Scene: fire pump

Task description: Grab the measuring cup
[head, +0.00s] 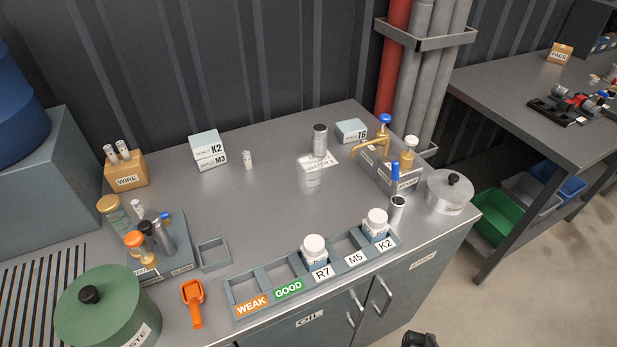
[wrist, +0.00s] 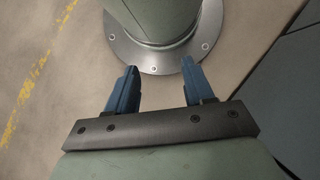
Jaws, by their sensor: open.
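An orange measuring cup (head: 193,297), shaped like a small scoop with a handle, lies on the grey workbench (head: 255,215) near its front edge. Its square bowl is at the back and its handle points toward the front. It stands between the green lidded pot and the labelled rack. My gripper (wrist: 156,82) shows in the wrist view with its two blue fingers apart and nothing between them. The cup is not in the wrist view.
A green pot (head: 108,308) stands left of the cup. A rack (head: 271,285) with white bottles is to its right. A small open tray (head: 213,254) and a caddy of bottles (head: 178,262) are behind it. A clear vessel (head: 309,178) stands mid-bench, with free surface around it.

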